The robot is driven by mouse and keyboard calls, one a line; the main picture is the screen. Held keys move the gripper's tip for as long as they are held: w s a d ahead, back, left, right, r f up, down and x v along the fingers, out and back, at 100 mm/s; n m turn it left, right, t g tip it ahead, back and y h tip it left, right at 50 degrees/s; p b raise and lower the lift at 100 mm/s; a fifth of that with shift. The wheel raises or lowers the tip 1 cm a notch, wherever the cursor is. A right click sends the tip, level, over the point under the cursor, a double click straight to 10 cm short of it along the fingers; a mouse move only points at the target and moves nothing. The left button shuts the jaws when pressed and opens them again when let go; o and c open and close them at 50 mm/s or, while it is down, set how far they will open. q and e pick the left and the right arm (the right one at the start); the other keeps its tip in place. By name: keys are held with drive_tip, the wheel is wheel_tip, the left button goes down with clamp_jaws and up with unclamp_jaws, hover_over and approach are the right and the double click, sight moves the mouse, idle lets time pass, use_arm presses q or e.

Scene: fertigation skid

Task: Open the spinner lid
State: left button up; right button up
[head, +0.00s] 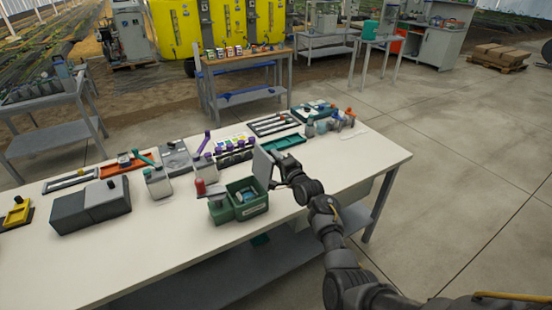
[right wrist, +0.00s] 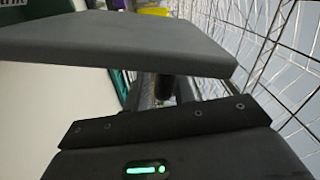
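A green box-shaped unit (head: 250,212), which looks like the spinner, stands near the front edge of the white table. A flat grey panel (head: 262,167), apparently its lid, stands steeply raised at the unit's back right. In the right wrist view the grey panel (right wrist: 120,42) spans the upper part, close in front of the gripper. My right gripper (head: 277,173) is at the panel's right side, touching or very near it. Its fingertips are hidden, so I cannot tell whether it grips. My left gripper is not in view.
A red-topped part (head: 200,187) stands at the unit's left. White bottles (head: 158,182), a rack with purple caps (head: 234,154) and a dark grey box (head: 90,206) crowd the table (head: 150,250). Small bottles (head: 336,120) stand behind my gripper. The front left table strip is clear.

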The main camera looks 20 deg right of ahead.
drive_tip(key=shift+s+a, duration=0.1)
drive_tip(key=v, duration=1)
drive_tip(key=shift+s+b, duration=0.3)
drive_tip(key=shift+b, duration=0.15)
